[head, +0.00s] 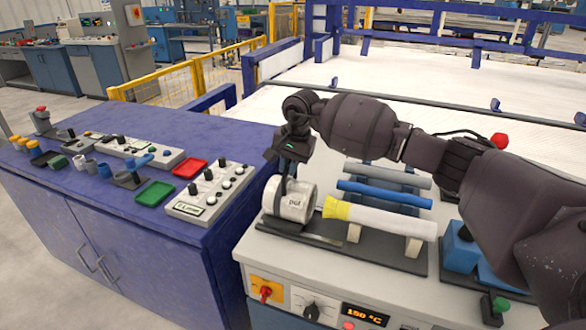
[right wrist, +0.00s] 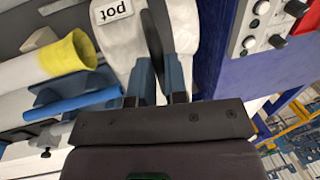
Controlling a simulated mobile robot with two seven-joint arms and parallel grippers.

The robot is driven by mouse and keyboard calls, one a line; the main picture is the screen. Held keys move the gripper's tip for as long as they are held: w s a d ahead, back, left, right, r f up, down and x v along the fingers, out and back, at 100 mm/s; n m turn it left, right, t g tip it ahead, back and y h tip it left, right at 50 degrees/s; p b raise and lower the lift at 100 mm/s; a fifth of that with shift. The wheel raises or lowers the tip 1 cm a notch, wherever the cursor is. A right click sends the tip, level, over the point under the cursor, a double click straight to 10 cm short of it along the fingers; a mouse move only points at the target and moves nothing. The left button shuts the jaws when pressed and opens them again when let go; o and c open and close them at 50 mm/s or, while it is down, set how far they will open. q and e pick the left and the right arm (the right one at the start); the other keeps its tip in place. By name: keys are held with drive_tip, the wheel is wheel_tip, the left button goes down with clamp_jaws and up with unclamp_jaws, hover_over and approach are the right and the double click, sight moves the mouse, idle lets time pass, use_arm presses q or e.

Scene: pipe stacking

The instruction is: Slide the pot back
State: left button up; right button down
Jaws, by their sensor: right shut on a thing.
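The white round pot (head: 290,202), labelled "pot", sits at the left end of the machine top on a dark base. In the right wrist view the pot (right wrist: 118,38) is at the top, with its label upside down. My right gripper (head: 285,178) comes down onto the pot from above, shut on it. In the right wrist view its two fingers are on either side of a narrow dark part at the pot; the exact contact is hard to see. My left gripper is not in view.
A white pipe (head: 385,220) with a yellow end (head: 337,208) lies just right of the pot. A blue pipe (head: 385,194) and a grey pipe (head: 388,176) lie behind it. A blue cabinet (head: 150,215) with control boxes stands left.

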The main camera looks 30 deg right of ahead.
drive_tip(key=c, duration=1.4)
unclamp_jaws()
drive_tip(key=shift+w+a+r, duration=0.1)
drive_tip(key=shift+w+r, duration=0.1)
drive_tip(key=shift+r, duration=0.1)
drive_tip(key=shift+c, duration=0.2)
drive_tip(key=o, duration=0.3)
drive_tip(key=shift+w+a+f, duration=0.1)
drive_tip(key=shift+a+f, duration=0.05)
wheel_tip(320, 180, up, 11)
drive_tip(key=s+d, duration=0.1)
drive_tip(key=shift+s+d+f, duration=0.2)
drive_tip(key=shift+s+d, duration=0.1)
drive_tip(key=shift+s, duration=0.1)
